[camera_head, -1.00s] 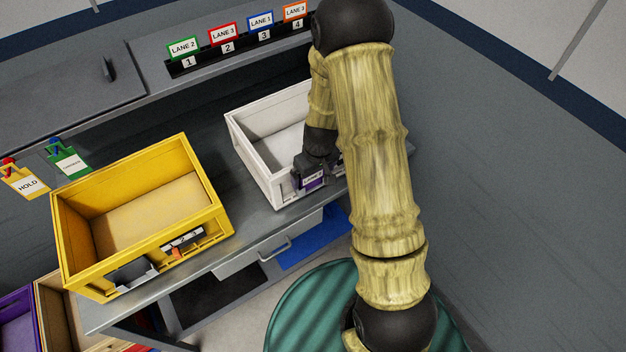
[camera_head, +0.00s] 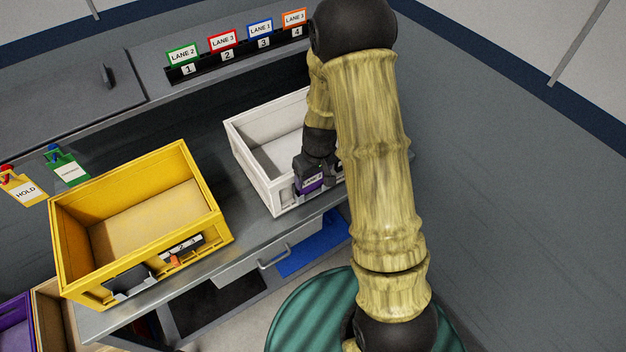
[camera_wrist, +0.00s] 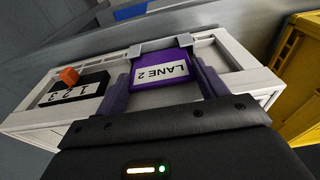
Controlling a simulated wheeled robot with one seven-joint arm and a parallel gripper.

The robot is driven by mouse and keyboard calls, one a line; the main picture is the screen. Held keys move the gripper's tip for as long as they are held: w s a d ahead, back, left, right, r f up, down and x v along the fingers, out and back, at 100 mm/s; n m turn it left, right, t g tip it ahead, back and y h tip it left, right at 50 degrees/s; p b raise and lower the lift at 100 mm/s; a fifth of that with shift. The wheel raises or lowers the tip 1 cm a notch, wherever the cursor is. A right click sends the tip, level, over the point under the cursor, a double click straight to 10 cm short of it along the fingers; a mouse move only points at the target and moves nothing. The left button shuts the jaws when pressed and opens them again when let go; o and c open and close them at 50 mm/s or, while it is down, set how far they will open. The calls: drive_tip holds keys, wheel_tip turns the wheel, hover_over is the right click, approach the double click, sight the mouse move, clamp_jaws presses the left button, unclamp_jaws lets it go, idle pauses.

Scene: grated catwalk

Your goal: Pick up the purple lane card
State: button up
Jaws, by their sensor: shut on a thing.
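The purple lane card (camera_wrist: 160,75), labelled LANE 2, is at the front wall of the white bin (camera_wrist: 228,56) in the wrist view. My gripper (camera_wrist: 160,84) is shut on the card, one finger along each side. A grey holder piece shows at the card's edge; I cannot tell whether the card still sits in it. In the head view the card (camera_head: 309,184) shows as a small purple patch at the front of the white bin (camera_head: 247,155), and my gripper (camera_head: 318,178) partly covers it. My arm hides the bin's right part.
A yellow bin (camera_head: 72,245) stands left on the grey bench. A rack of coloured lane cards (camera_head: 240,60) is at the back. A counter with an orange slider (camera_wrist: 68,76) is beside the card. Green and HOLD tags (camera_head: 22,187) hang at far left.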

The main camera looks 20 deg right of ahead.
wheel_tip(320, 180, up, 8)
drive_tip(key=b, duration=0.1)
drive_tip(key=shift+f, duration=0.15)
idle(0.6)
